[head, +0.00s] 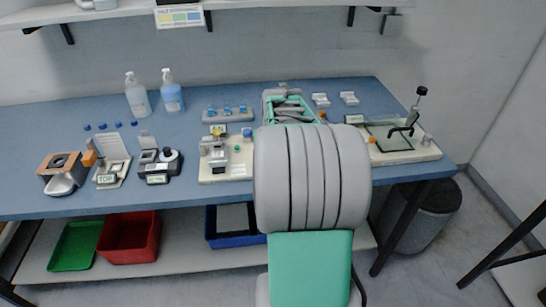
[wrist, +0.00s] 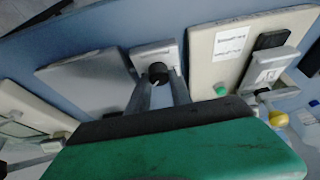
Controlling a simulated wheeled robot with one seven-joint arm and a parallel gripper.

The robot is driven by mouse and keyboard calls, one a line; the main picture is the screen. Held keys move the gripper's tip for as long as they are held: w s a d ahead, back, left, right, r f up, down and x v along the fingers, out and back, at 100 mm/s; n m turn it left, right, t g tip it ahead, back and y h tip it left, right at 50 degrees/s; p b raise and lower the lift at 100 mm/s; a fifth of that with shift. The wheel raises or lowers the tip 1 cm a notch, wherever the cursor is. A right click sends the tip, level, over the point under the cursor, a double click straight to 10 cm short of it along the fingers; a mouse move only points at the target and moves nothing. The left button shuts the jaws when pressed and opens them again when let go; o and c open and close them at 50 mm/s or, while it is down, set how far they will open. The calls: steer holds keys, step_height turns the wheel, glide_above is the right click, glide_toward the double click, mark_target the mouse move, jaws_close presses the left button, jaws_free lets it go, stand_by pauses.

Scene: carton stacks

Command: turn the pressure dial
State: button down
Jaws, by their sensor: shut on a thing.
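The pressure dial (wrist: 157,71) is a small black round knob with a pale mark, on a light grey block (wrist: 150,52) in the wrist view. My gripper (wrist: 159,84) has its two grey fingers on either side of the knob and is shut on it. The lower part of the knob and the fingertip contact are partly hidden. In the head view my grey and green arm covers the dial, so I cannot make it out there.
A cream board with a green button (wrist: 220,90) lies right of the dial in the wrist view; a grey plate (wrist: 85,78) lies left. On the blue bench (head: 180,120) in the head view stand two pump bottles (head: 172,92) and several small devices. A shelf overhangs the back.

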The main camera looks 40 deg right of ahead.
steer(key=shift+m, duration=0.8)
steer(key=shift+h, duration=0.3)
steer(key=c, duration=1.1)
jaws_free()
steer(key=shift+c, duration=0.2)
steer(key=shift+r, duration=0.1)
steer(key=v, duration=0.7)
steer(key=shift+r+g+b, duration=0.3)
steer(key=shift+b, duration=0.1)
steer(key=shift+a, duration=0.1)
